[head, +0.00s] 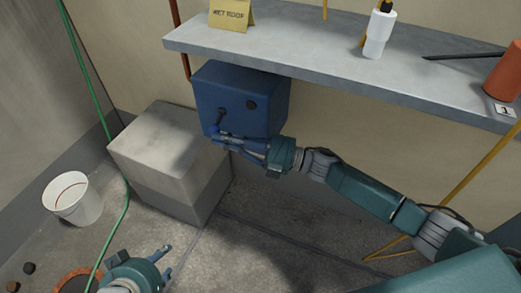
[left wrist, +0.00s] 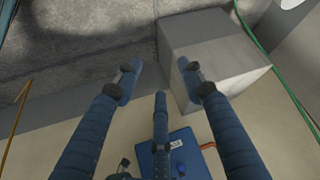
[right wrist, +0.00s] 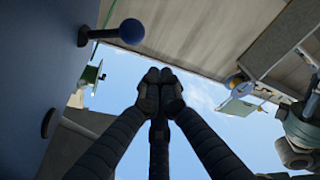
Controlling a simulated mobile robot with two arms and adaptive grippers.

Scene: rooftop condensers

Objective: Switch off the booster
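The booster appears to be the blue box (head: 255,88) under the shelf; it has a lever (head: 220,118) and a dark round disc (head: 251,104) on its front. In the right wrist view the lever ends in a blue ball (right wrist: 131,31), and the blue face (right wrist: 35,70) fills the left side. My right gripper (head: 214,136) is just below the lever in the head view. Its fingertips (right wrist: 160,88) meet with nothing seen between them, apart from the ball. My left gripper (head: 168,258) is low at the front left, fingers spread and empty (left wrist: 160,85). A blue box (left wrist: 180,155) shows beyond them.
A concrete block (head: 165,155) stands left of the blue box. A grey shelf (head: 300,48) overhangs it, holding a yellow sign (head: 231,14), a white bottle (head: 378,35) and an orange object (head: 504,75). A white bucket (head: 72,200) and green hose (head: 126,205) are on the left.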

